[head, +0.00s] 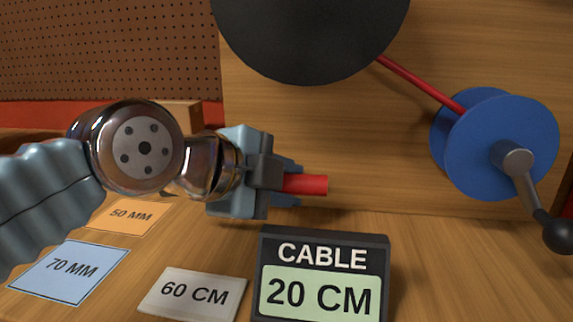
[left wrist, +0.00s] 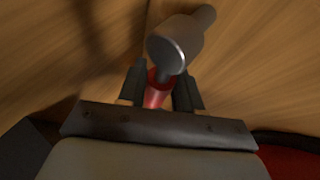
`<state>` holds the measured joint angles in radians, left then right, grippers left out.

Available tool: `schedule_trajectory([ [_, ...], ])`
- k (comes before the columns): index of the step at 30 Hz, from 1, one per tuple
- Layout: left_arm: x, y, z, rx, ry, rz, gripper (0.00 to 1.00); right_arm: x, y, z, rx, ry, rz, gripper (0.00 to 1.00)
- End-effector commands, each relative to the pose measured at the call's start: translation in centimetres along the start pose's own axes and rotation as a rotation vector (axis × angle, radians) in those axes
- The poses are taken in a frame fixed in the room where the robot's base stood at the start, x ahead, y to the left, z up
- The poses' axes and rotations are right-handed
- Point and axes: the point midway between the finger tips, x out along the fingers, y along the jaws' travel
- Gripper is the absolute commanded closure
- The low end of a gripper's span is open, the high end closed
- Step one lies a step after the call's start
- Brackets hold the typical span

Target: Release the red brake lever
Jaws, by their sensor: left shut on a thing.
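The red brake lever (head: 308,184) shows in the head view as a short red bar sticking out to the right from between my left gripper's fingers. My left gripper (head: 287,182) is shut on it, above the wooden table and in front of the wooden back panel. In the left wrist view, the red lever (left wrist: 155,93) lies between the two dark fingers of the left gripper (left wrist: 160,88). A grey metal cylinder (left wrist: 178,45) stands just beyond it there. The rest of the lever is hidden by the gripper. My right gripper is in neither view.
A large black disc (head: 310,35) is above. A red cable (head: 420,82) runs from it to a blue spool (head: 510,145) with a crank (head: 520,180). A display (head: 320,255) reads "CABLE 20 CM".

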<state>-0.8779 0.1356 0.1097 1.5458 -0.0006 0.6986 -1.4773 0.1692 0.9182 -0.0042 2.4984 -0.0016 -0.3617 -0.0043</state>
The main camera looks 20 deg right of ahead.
Motion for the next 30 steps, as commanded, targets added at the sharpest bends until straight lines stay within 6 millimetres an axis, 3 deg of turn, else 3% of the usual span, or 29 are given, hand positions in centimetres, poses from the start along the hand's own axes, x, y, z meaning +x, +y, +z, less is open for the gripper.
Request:
schedule_trajectory([
  [11, 0.1, 0.3, 0.1, 0.028, -0.021, 0.017, 1.0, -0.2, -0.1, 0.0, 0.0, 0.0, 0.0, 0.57],
  [12, 0.1, 0.3, 0.1, 0.027, -0.021, 0.017, 0.63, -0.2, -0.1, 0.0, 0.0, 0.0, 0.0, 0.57],
  [13, 0.2, 0.3, 0.1, 0.027, -0.021, 0.017, 0.6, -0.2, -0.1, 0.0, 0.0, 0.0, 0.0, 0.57],
  [23, -0.3, 0.2, 0.1, 0.027, -0.02, 0.013, 0.6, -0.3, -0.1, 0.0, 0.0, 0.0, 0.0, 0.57],
  [26, -1.6, 0.1, 0.0, 0.026, -0.021, 0.011, 0.6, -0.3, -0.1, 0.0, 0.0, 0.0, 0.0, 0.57],
  [30, -4.8, 0.0, 0.0, 0.027, -0.022, 0.009, 0.6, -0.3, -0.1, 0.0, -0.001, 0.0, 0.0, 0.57],
])
